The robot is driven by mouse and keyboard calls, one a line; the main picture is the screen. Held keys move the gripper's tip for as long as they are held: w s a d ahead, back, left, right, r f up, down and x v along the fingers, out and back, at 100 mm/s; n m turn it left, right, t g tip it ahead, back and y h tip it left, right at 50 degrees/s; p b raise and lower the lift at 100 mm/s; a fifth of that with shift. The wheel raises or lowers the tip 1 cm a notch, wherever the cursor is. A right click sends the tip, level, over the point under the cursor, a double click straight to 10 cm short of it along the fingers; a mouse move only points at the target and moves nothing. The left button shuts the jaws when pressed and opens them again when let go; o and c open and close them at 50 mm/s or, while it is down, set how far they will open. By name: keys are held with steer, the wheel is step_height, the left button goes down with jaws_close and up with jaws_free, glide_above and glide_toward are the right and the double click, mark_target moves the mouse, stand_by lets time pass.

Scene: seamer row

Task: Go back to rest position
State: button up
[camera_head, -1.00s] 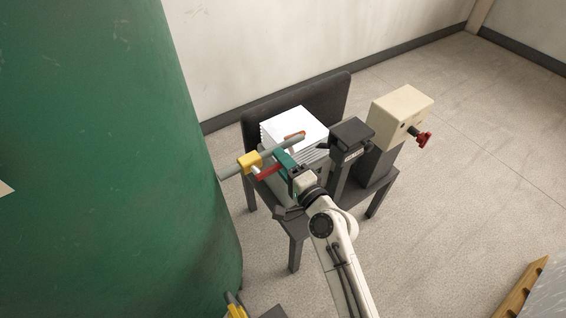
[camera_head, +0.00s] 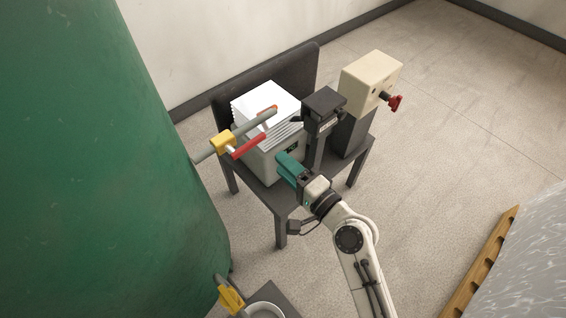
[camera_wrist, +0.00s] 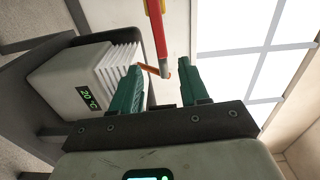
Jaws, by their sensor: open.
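My gripper (camera_head: 285,166) has teal fingers and is open and empty. In the head view it is in front of the table, apart from the red lever (camera_head: 249,146) on the grey pipe with a yellow fitting (camera_head: 222,142). In the wrist view my gripper (camera_wrist: 160,88) shows both fingers spread. The red lever (camera_wrist: 158,35) hangs beyond them, its tip appearing between them, with an orange-tipped part beside it.
A dark table (camera_head: 267,196) bears a grey box (camera_head: 262,163) with white fins and a display, a black device (camera_head: 323,108) and a cream box (camera_head: 370,82) with a red knob. A green tank (camera_head: 100,180) fills the left. A wooden-edged pallet (camera_head: 482,262) lies lower right. Floor between is clear.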

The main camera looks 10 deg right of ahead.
stand_by(0.4)
steer(key=s+d+f+n+g+h+p, duration=0.2)
steer(key=s+d+n+g+h, duration=0.3)
steer(key=s+d, duration=0.5)
steer(key=s+d+f+n+g+h+p, duration=0.3)
steer(key=s+d+g, duration=0.6)
steer(key=s, duration=1)
steer(key=d+n+h, duration=0.2)
steer(key=shift+s+d+p, duration=0.3)
steer(key=shift+p, duration=0.1)
steer(key=shift+o, duration=0.2)
